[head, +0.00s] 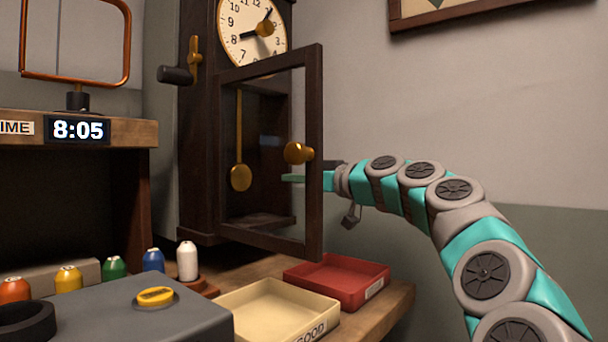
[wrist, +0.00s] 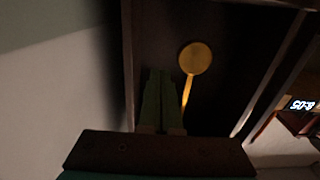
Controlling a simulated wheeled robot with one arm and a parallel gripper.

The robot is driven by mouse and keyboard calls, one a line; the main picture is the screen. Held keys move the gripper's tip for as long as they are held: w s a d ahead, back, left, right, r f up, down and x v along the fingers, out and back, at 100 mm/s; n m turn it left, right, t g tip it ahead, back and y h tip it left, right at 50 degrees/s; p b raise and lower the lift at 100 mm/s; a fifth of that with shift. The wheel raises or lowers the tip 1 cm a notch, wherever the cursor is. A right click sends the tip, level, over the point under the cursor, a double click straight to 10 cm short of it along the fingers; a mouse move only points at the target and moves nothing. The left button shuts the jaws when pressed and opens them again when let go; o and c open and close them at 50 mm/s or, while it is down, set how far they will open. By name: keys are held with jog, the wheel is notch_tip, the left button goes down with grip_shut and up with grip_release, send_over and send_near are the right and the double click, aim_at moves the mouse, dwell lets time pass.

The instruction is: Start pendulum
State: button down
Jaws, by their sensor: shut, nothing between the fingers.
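The pendulum has a brass bob (head: 241,178) on a thin rod and hangs inside the dark wooden clock case (head: 198,140). The glass door (head: 314,200) stands open toward me, and I see the pendulum through its pane. My gripper (head: 292,178) is shut and empty, reaching in behind the door to the right of the bob, apart from it in the head view. In the wrist view the shut fingers (wrist: 158,85) point into the case, with the bob (wrist: 195,58) just beyond and to the right of their tips.
The clock face (head: 252,28) is above. A red tray (head: 338,304) and a cream tray (head: 225,302) lie below on the bench. A digital display (head: 77,129) reads 8:05.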

jog(key=shift+p+x, duration=0.75)
jog(key=shift+x, duration=3.6)
jog(key=shift+s+a+b, duration=0.4)
jog(key=shift+s+b, duration=0.25)
